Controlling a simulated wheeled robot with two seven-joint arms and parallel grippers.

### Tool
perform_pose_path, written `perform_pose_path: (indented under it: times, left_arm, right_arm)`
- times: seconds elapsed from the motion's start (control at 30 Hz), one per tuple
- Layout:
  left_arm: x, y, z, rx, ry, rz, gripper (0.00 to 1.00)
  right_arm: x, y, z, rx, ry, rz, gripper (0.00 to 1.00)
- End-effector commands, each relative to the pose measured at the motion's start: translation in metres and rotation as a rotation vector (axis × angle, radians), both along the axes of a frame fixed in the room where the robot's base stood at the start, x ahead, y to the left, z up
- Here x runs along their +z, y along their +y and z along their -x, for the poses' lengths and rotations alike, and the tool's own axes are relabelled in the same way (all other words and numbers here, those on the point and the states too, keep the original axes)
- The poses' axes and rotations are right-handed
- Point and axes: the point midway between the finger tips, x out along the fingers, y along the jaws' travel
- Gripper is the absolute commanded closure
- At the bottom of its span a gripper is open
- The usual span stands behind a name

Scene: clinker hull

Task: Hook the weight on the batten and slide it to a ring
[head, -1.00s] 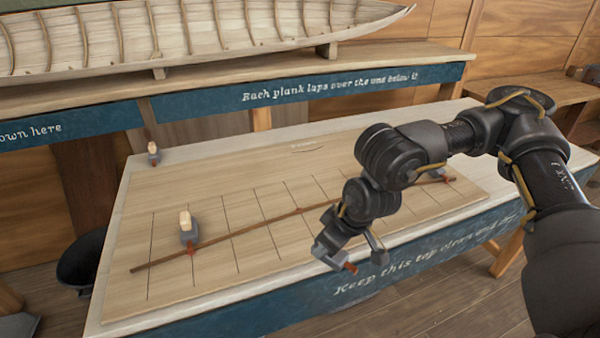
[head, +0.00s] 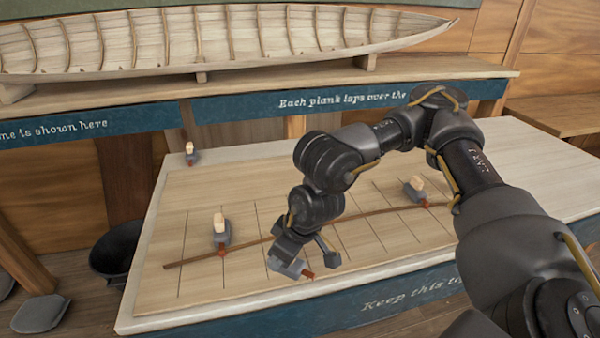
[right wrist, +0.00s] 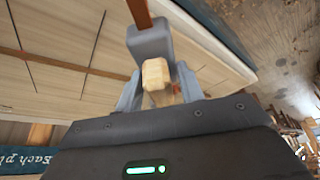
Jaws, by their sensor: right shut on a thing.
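My right gripper (head: 308,252) is shut on a grey weight (head: 288,267) with a pale wooden block and a red-brown hook. In the right wrist view the block of this weight (right wrist: 150,45) sits between the fingers (right wrist: 158,92), with the hook pointing away. The weight is near the front of the board, on the near side of the thin brown batten (head: 255,242), and looks apart from it. Two similar weights, one left (head: 219,232) and one right (head: 414,190), have their hooks at the batten. I cannot make out a ring. My left gripper is out of view.
The batten crosses a lined board (head: 200,290) on a pale bench (head: 150,318). Another weight (head: 190,154) stands at the bench's back left corner. A model hull (head: 220,45) rests on a shelf behind. My right arm hides part of the board and batten.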

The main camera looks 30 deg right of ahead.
Motion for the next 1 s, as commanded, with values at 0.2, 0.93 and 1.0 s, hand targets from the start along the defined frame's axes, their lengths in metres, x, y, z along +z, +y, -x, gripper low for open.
perform_pose_path:
  times: [0.2, 0.93, 1.0]
  left_arm:
    - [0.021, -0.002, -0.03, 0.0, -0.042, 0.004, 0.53]
    - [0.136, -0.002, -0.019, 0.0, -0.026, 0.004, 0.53]
    - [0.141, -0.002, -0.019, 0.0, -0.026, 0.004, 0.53]
  right_arm:
    - [0.021, 0.001, -0.031, -0.062, -0.001, -0.004, 1.0]
    - [0.05, -0.198, -0.158, -0.752, 0.006, 0.0, 1.0]
    - [0.047, -0.214, -0.155, -0.786, 0.004, 0.001, 1.0]
